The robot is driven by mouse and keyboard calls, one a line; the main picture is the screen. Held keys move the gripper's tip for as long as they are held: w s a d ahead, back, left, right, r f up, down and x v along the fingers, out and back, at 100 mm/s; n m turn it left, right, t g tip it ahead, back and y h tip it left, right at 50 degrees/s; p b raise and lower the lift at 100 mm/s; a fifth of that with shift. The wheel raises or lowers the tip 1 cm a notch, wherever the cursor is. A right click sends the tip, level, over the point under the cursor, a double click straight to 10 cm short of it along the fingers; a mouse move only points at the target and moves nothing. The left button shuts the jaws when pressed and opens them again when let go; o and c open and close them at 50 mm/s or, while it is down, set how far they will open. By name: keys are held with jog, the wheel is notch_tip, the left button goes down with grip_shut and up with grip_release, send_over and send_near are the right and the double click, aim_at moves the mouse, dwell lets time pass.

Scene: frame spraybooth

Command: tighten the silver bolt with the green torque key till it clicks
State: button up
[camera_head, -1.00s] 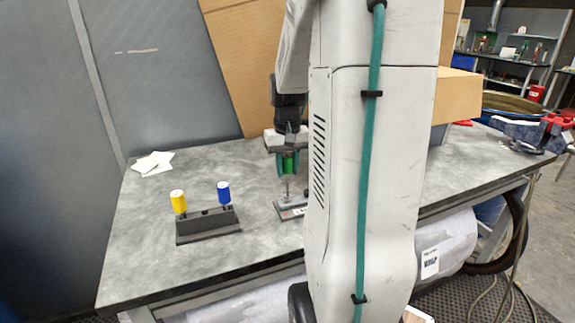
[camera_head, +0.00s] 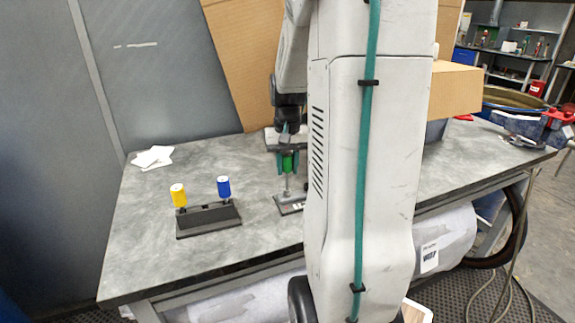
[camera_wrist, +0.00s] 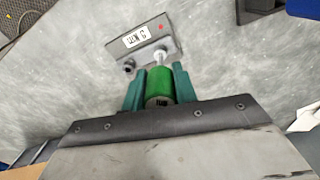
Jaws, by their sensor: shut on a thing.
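My gripper (camera_wrist: 160,88) is shut on the green torque key (camera_wrist: 160,84), whose round end faces the wrist camera. In the head view the green key (camera_head: 288,163) is upright between the fingers, partly hidden by my arm. The key's silver shank (camera_wrist: 160,58) reaches down to the metal plate (camera_wrist: 141,40). A dark-rimmed silver bolt (camera_wrist: 129,66) shows on the plate, left of the shank. I cannot tell whether the shank tip touches anything. In the head view the plate (camera_head: 287,206) is half hidden behind my arm.
A black rack (camera_head: 209,219) holds a yellow key (camera_head: 179,195) and a blue key (camera_head: 224,187) to the left. White papers (camera_head: 152,157) lie at the back left. A cardboard box (camera_head: 457,88) stands behind on the right. The table's left front is clear.

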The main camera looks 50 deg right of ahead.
aim_at(287, 155)
jog(key=m, duration=0.3)
jog(key=shift+r, duration=2.45)
